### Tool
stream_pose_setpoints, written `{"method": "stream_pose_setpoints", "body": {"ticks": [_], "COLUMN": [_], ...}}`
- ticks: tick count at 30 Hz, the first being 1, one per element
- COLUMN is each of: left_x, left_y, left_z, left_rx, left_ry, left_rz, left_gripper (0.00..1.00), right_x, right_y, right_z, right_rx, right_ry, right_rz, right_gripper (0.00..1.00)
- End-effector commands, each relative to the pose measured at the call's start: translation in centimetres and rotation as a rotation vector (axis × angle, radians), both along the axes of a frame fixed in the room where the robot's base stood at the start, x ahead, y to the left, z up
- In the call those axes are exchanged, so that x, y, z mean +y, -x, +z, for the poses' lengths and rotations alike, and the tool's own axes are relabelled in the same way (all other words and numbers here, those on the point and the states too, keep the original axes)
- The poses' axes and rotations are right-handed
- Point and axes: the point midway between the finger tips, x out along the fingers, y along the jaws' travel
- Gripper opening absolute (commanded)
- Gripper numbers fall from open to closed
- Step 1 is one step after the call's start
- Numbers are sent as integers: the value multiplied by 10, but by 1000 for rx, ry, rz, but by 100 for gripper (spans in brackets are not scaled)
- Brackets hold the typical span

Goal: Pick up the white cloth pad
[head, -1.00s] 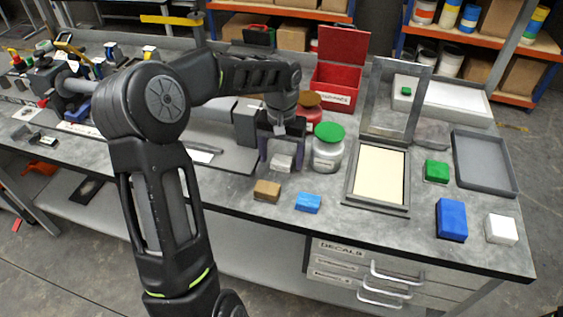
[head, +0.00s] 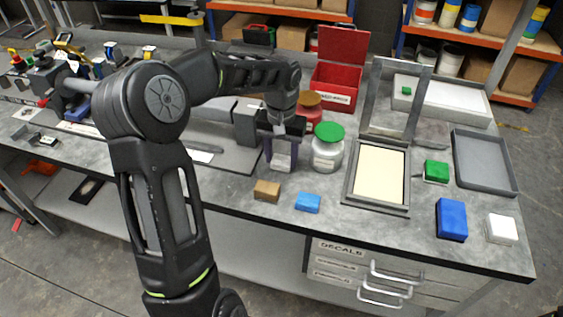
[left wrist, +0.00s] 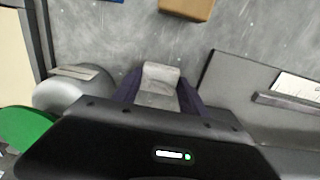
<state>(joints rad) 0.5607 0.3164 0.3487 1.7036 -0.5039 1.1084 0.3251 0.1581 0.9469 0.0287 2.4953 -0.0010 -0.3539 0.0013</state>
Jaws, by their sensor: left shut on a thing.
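The white cloth pad (head: 281,161) is a small pale grey-white block near the middle of the bench, beside the green-lidded jar. My left gripper (head: 282,150) points down over it, with its dark purple fingers shut on its two sides. In the left wrist view the pad (left wrist: 158,84) sits between the purple fingers (left wrist: 160,92). I cannot tell whether it still touches the bench. Another white block (head: 501,229) lies at the bench's front right. My right gripper is not in view.
The green-lidded jar (head: 327,153) stands close right of my left gripper. Brown (head: 267,190) and blue (head: 308,202) blocks lie in front. A hinged frame (head: 404,198) with a cream panel is to the right. A grey plate (head: 225,160) lies left.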

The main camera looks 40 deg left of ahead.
Motion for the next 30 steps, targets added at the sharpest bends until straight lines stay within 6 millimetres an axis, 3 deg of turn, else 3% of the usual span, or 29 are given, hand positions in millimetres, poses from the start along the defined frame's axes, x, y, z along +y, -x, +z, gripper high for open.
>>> {"method": "stream_pose_setpoints", "body": {"ticks": [8, 13, 24, 30], "left_x": [0, 0, 0, 0], "left_y": [0, -1, -1, 0], "left_z": [1, 11, 78, 99], "left_rx": [0, -4, -4, -1], "left_ry": [0, -1, -1, 1], "left_rz": [0, 0, 0, 0], "left_gripper": [12, 12, 12, 12], "right_x": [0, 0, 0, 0], "right_y": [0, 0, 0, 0], "right_z": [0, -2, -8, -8], "right_rx": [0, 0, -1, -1], "right_ry": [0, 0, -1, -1], "right_rz": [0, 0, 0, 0], "right_gripper": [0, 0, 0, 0]}}
